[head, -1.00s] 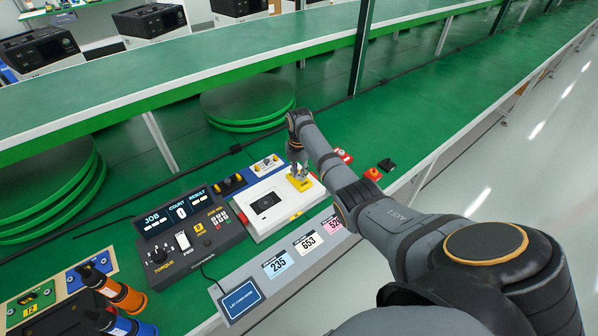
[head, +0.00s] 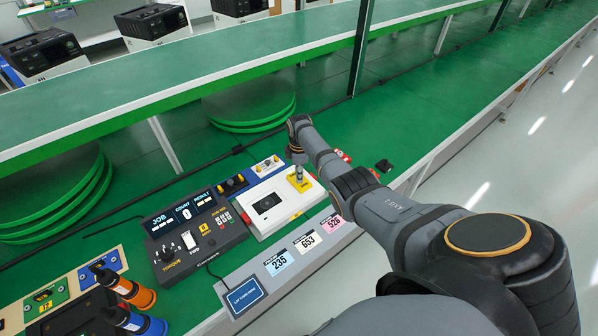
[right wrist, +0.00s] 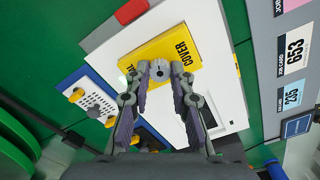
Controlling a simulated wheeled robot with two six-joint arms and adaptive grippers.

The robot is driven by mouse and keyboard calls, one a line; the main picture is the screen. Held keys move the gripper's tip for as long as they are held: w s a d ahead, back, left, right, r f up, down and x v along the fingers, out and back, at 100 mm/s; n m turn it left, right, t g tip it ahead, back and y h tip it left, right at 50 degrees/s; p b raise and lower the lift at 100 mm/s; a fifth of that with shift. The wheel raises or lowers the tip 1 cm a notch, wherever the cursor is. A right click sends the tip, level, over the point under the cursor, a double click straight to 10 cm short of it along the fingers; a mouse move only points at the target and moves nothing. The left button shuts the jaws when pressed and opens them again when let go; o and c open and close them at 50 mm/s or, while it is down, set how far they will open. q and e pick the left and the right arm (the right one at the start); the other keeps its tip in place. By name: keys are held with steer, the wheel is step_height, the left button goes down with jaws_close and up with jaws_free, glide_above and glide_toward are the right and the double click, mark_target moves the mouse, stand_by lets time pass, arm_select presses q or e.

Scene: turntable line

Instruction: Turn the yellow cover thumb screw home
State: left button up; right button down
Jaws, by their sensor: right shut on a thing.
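The yellow cover (head: 306,184) sits at the back right corner of a white unit (head: 285,205). In the right wrist view the yellow cover (right wrist: 168,52) bears the word COVER. The grey, round thumb screw (right wrist: 160,71) stands at the cover's edge nearest my gripper, with a dark hole in its middle. My right gripper (head: 299,174) reaches down over the cover, and its fingertips (right wrist: 160,73) are shut on the thumb screw from both sides. The screw's lower part is hidden. My left gripper is in neither view.
A dark torque console (head: 190,232) stands left of the white unit. Orange (head: 135,294) and blue (head: 140,323) handled tools stand at the lower left. A label strip (head: 262,272) runs along the front.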

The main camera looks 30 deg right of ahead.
steer(key=m, duration=0.3)
steer(key=shift+r+m+p, duration=0.15)
steer(key=shift+m+p, duration=0.25)
steer(key=m, duration=0.4)
steer(key=shift+w+m+p, duration=0.1)
steer(key=shift+m+p, duration=0.2)
steer(key=shift+p, duration=0.1)
steer(key=m, duration=0.3)
steer(key=shift+m, duration=0.3)
steer(key=m+p, duration=0.1)
steer(key=m, duration=0.3)
steer(key=shift+m, duration=0.3)
steer(key=m, duration=0.3)
steer(key=shift+d+m, duration=0.1)
steer(key=shift+m, duration=0.2)
steer(key=m, duration=0.3)
steer(key=shift+m, duration=0.3)
steer(key=m, duration=0.3)
steer(key=shift+w+m, duration=0.1)
steer(key=shift+m, duration=0.2)
steer(key=shift+m+p, duration=0.3)
steer(key=shift+m, duration=1.5)
steer(key=shift+w+r, duration=0.1)
